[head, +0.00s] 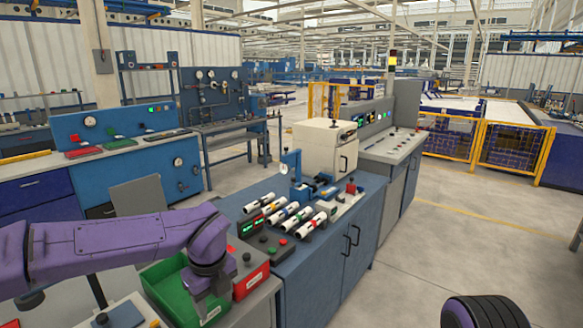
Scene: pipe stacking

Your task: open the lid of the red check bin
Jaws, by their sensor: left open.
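The red check bin (252,284) stands at the lower middle, beside the blue cabinet, with a white label on its front. A dark knob (247,258) shows at its top, and the top looks covered; my left wrist hides its left part. A green bin (165,287) stands directly to its left. My left gripper (207,306) points down over the right part of the green bin, just left of the red bin. It is open, and I see nothing between its fingers.
Several white pipes (308,227) with coloured bands lie on the blue cabinet (310,283), behind a small panel with buttons (266,240). A cream box (318,147) stands farther back.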

